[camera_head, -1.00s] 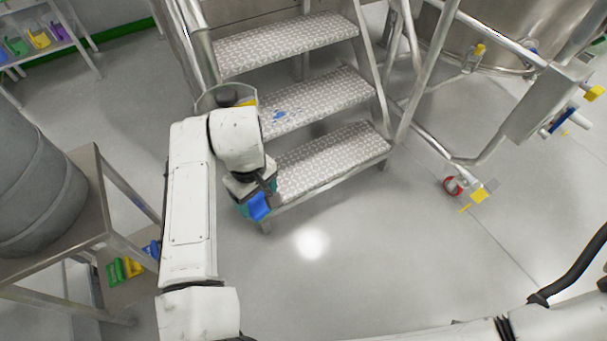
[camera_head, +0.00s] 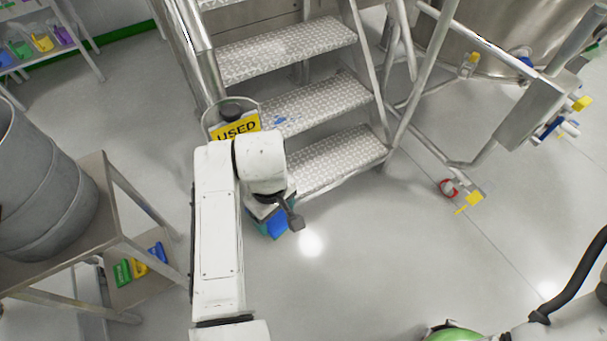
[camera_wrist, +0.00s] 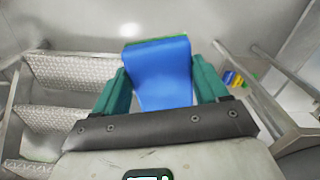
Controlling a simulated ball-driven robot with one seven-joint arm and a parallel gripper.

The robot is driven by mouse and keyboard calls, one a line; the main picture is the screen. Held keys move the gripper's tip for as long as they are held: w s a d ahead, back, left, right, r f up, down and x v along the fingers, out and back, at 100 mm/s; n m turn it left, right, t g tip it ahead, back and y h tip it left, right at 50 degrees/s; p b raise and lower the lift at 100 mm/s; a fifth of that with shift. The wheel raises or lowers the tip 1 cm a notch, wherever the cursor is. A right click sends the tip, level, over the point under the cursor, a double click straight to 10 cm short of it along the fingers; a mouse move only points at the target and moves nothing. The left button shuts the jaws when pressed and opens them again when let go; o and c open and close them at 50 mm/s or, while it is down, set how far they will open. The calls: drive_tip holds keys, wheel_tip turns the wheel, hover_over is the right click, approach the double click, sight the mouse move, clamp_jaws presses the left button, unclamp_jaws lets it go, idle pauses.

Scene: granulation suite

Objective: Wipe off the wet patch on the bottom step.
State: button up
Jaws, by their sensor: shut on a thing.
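My gripper (camera_head: 270,222) is shut on a blue cloth-like piece (camera_head: 277,226), out over the floor in front of the bottom step (camera_head: 335,158). In the wrist view the blue piece (camera_wrist: 160,72) hangs between my two teal fingers (camera_wrist: 160,88). It appears apart from the step. The bottom step is patterned metal tread. Its left end is hidden by my arm in the head view, and I make out no wet patch on the part that shows. A small blue mark (camera_head: 280,120) lies on the middle step (camera_head: 315,103).
A container with a yellow USED sign (camera_head: 237,128) stands left of the steps. A metal stand (camera_head: 110,215) at left bears a grey drum (camera_head: 40,190), with green, yellow and blue pieces on its lower shelf. A caster (camera_head: 448,188) is at right. Floor in front is open.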

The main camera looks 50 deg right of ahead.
drive_tip(key=s, duration=0.1)
drive_tip(key=s+r+p, duration=0.1)
drive_tip(key=s, duration=0.1)
drive_tip(key=s+r+p, duration=0.1)
drive_tip(key=shift+s, duration=0.4)
drive_tip(key=w+r+p, duration=0.1)
drive_tip(key=w+p, duration=0.1)
drive_tip(key=p, duration=0.1)
drive_tip(key=w+r+p, duration=0.1)
drive_tip(key=w+p, duration=0.1)
drive_tip(key=p, duration=0.1)
drive_tip(key=w+r+p, duration=0.2)
drive_tip(key=p, duration=0.1)
drive_tip(key=shift+w, duration=0.2)
drive_tip(key=shift+w+p, duration=0.75)
drive_tip(key=shift+p, duration=0.3)
